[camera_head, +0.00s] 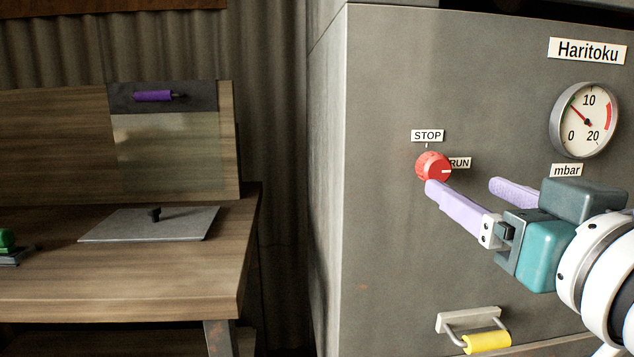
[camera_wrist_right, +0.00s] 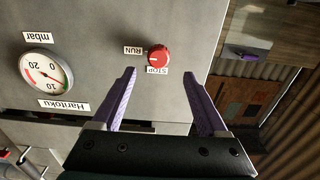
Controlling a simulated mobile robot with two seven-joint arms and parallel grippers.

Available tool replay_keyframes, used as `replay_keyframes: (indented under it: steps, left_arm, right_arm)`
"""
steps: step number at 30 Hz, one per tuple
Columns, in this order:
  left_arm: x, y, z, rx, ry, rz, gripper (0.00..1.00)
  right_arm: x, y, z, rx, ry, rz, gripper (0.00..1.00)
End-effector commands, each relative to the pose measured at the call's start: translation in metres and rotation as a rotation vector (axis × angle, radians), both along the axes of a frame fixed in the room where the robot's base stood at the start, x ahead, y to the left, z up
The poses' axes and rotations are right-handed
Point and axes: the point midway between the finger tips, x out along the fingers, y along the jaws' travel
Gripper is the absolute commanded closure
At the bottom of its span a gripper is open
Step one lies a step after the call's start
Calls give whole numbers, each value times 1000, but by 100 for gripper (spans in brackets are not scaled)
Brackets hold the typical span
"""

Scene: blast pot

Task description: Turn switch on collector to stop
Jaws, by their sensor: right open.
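The red round switch (camera_head: 432,167) is on the front of the grey collector (camera_head: 385,250), with a STOP label (camera_head: 428,135) above it and a RUN label (camera_head: 460,162) to its right. Its white mark points right, toward RUN. My right gripper (camera_head: 470,190) is open and empty in front of the panel; one purple finger overlaps the knob's lower edge in the head view. In the right wrist view the switch (camera_wrist_right: 158,57) lies beyond the open fingertips (camera_wrist_right: 162,78), with clear space between them and no visible grip. My left gripper is not in view.
A round gauge (camera_head: 585,120) sits on the collector at the upper right. A yellow handle (camera_head: 486,342) sticks out below. A wooden workbench (camera_head: 130,285) with a metal plate (camera_head: 150,223) stands at left. The panel left of the switch is bare.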

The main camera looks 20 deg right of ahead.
Motion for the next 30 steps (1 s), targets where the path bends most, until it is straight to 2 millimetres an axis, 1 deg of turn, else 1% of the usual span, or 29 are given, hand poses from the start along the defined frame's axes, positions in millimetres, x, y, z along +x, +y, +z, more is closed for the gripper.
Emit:
replay_keyframes:
  steps: [3, 9, 12, 15, 20, 27, 28, 30]
  left_arm:
    - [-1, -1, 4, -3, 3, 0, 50]
    - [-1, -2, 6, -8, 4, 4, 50]
    - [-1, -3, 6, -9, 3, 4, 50]
    - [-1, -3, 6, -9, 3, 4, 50]
    - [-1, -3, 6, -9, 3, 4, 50]
    - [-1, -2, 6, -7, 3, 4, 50]
    - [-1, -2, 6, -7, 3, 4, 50]
    - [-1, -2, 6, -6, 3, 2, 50]
  right_arm:
    - [18, -5, 4, -5, -2, -1, 24]
    - [54, -13, 3, -2, -1, 0, 24]
    - [69, -17, 3, -3, 1, -1, 24]
    - [79, -19, 2, -1, 1, -1, 24]
    - [87, -21, 1, -1, 2, -1, 24]
    - [87, -21, 1, 0, 3, -1, 24]
    - [87, -21, 1, 0, 3, -1, 26]
    - [87, -21, 1, 0, 3, -1, 34]
